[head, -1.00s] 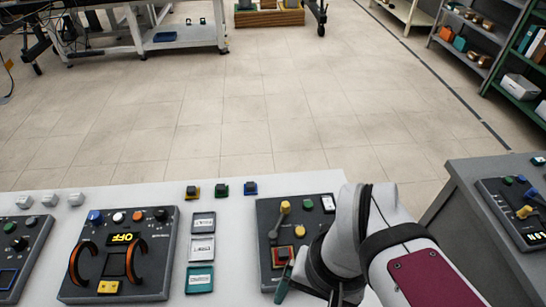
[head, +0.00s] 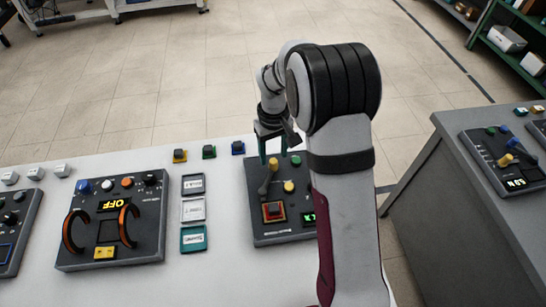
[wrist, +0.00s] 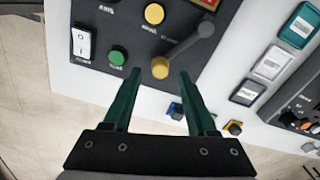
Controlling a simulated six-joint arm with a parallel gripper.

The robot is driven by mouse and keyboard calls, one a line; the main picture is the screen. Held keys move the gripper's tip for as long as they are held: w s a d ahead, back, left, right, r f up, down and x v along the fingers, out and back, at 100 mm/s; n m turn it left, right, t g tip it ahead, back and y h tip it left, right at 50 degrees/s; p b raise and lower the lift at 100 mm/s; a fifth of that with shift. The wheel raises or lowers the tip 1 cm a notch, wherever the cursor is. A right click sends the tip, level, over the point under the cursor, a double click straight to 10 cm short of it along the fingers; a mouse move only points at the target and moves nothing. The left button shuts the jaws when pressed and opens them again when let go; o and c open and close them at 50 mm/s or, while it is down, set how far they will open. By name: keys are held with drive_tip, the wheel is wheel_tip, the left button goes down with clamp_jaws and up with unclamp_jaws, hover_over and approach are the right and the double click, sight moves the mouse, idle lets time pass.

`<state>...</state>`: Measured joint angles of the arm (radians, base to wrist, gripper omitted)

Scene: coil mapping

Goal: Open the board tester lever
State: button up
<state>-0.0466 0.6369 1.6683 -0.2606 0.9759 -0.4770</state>
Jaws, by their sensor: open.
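A dark control panel (head: 257,225) on the white bench carries a grey lever (head: 265,186) with a yellow knob (head: 273,164); the panel's label is too small to read. The lever leans away from me, towards the panel's back edge. My gripper (head: 272,157) is over that back edge, fingers pointing down, close to the knob. In the wrist view my gripper (wrist: 157,73) is open, with the yellow knob (wrist: 160,67) appearing between its green fingertips. The lever (wrist: 184,48) runs up and right from there. I cannot tell the fingers' height above the knob.
The panel also has a green button (wrist: 117,57), a yellow button (wrist: 154,14), a white switch (wrist: 82,42) and a red square button (head: 273,210). A panel with orange handles (head: 112,255) and three small plates stand left. Another lever panel (head: 510,158) is on the right bench.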

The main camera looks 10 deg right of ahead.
sight(275, 161)
drive_tip(key=shift+f, duration=1.95)
clamp_jaws()
drive_tip(key=shift+d, duration=0.1)
drive_tip(key=shift+d, duration=0.1)
